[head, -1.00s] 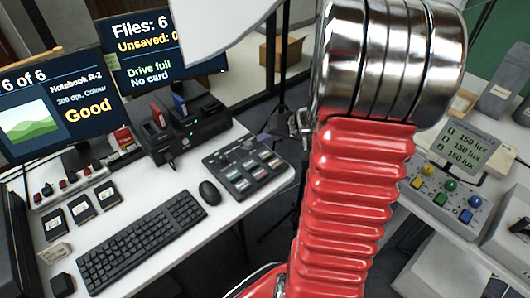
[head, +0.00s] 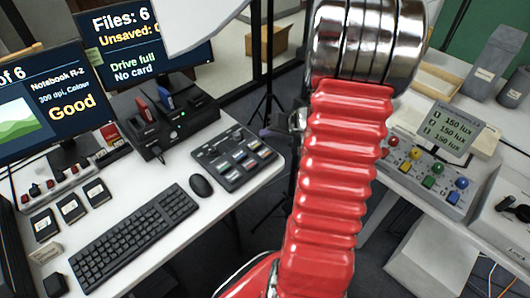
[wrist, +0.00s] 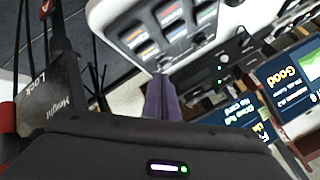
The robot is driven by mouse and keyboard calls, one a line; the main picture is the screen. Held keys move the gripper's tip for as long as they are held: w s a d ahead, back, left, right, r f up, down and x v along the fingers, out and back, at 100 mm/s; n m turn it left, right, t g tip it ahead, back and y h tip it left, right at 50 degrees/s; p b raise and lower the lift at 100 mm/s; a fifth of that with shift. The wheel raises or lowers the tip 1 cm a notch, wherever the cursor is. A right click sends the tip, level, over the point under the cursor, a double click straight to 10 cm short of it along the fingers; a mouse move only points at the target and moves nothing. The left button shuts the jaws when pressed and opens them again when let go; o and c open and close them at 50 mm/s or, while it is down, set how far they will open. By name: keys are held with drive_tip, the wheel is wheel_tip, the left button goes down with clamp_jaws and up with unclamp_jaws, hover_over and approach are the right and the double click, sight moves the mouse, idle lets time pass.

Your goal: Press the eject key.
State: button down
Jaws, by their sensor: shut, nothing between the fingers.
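The keypad (head: 213,166) is a dark grey panel with two rows of coloured, labelled keys on the white desk, right of the mouse. It also shows in the wrist view (wrist: 118,17), at the top. The key labels are too small to read, so I cannot tell which is the eject key. My gripper (head: 267,133) is mostly hidden behind my red arm; a small purple tip shows just beyond the keypad's far right corner in the picture. In the wrist view my purple fingers (wrist: 161,88) are together and empty, pointing towards the keypad; contact cannot be judged.
A black card-reader dock (head: 195,122) stands behind the keypad, below two monitors (head: 150,45). The mouse (head: 201,186) and keyboard (head: 130,228) lie left and in front. A second table at right holds a grey lux console (head: 410,178) with coloured knobs.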

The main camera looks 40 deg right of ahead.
sight(267, 155)
drive_tip(key=shift+f, duration=3.3)
drive_tip(key=shift+f, duration=0.85)
idle(0.4)
drive_tip(key=shift+r, duration=0.9)
drive_tip(key=shift+r, duration=0.1)
drive_tip(key=shift+r, duration=2.4)
